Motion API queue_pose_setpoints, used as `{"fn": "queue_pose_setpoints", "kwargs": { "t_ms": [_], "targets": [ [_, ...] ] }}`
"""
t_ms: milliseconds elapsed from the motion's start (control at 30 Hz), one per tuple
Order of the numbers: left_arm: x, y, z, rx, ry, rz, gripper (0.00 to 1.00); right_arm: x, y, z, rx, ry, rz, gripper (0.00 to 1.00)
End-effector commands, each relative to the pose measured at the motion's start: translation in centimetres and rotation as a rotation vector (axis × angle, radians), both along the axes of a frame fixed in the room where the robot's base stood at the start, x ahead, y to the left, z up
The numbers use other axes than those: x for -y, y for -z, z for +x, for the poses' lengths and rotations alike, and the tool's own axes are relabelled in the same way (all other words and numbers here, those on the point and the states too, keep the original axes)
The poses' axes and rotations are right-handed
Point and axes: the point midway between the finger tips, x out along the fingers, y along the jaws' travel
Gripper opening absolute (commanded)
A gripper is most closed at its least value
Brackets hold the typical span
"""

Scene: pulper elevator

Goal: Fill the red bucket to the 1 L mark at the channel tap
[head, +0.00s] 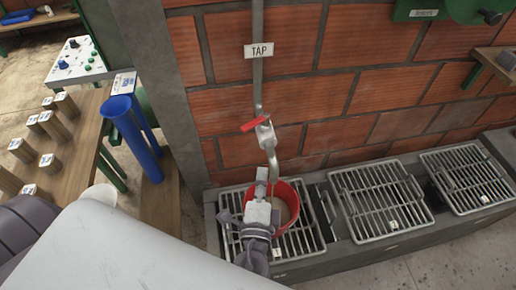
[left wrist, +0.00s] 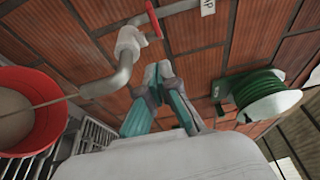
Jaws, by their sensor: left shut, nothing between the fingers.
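The red bucket (head: 285,222) stands on the left channel grate under the tap; it also shows at the left of the left wrist view (left wrist: 58,112). Its inside looks pale beige; I cannot read a level or a 1 L mark. The tap spout (head: 273,160) curves down over the bucket. The red tap lever (head: 254,125) lies crosswise to the pipe. A thin tan line runs from the spout mouth across the bucket in the left wrist view. My left gripper (head: 262,180) is shut and empty, in front of the bucket and just below the tap. My right gripper is out of view.
Two more grates (head: 380,200) lie to the right, clear of large objects. A TAP sign (head: 259,50) hangs on the brick wall. A blue tube (head: 132,135) stands left by a wooden table (head: 75,150) with several cylinders. A green hose reel (left wrist: 272,97) is on the wall.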

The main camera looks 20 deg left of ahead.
Motion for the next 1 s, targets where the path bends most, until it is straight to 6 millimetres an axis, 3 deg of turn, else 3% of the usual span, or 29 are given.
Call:
{"fn": "queue_pose_setpoints", "kwargs": {
  "t_ms": [167, 500, 700, 1000],
  "targets": [
    [-0.7, -0.5, 2.4, 0.003, -0.001, 0.002, 0.0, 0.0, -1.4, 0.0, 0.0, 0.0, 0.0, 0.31],
    [-2.7, -0.5, 9.4, 0.001, 0.0, 0.001, 0.0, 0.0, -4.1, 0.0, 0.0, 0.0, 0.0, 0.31],
    [-5.2, -0.2, 10.7, -0.003, 0.001, 0.002, 0.0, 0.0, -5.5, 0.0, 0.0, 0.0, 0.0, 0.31],
    [-6.2, 0.1, 11.3, -0.002, 0.001, -0.002, 0.0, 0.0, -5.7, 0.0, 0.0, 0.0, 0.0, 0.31]
  ]
}}
